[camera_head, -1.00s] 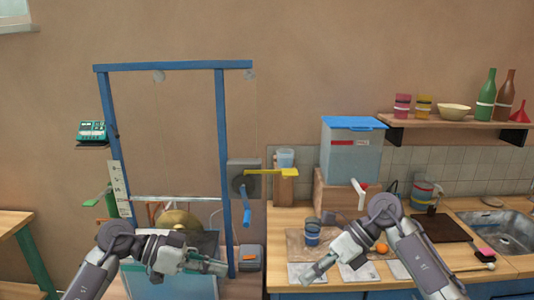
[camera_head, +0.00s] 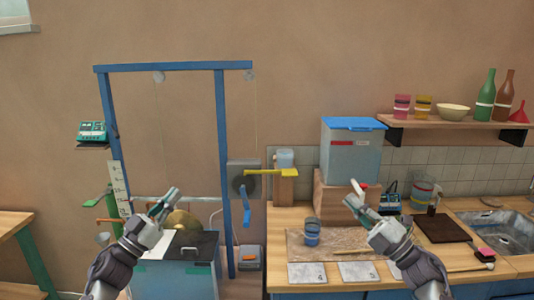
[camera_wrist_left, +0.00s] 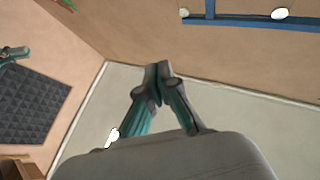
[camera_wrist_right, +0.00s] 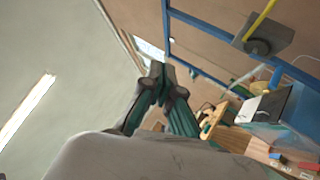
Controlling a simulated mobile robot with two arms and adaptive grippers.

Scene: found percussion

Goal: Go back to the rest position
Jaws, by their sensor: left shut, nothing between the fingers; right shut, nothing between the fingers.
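My left gripper (camera_head: 166,199) is raised in front of the blue frame, near the brass gong, with its fingers pointing up. In the left wrist view its fingertips (camera_wrist_left: 157,72) meet with nothing between them. My right gripper (camera_head: 354,194) is raised over the wooden counter, in front of the wooden block under the grey box. In the right wrist view its fingertips (camera_wrist_right: 161,72) are together and empty. Both forearms come up from the bottom of the head view.
The wooden counter (camera_head: 280,225) holds a blue cup (camera_head: 312,232), white cards (camera_head: 306,273) and a dark board (camera_head: 440,229). A grey box (camera_head: 350,157) with a blue lid sits behind. A shelf (camera_head: 460,122) carries bottles.

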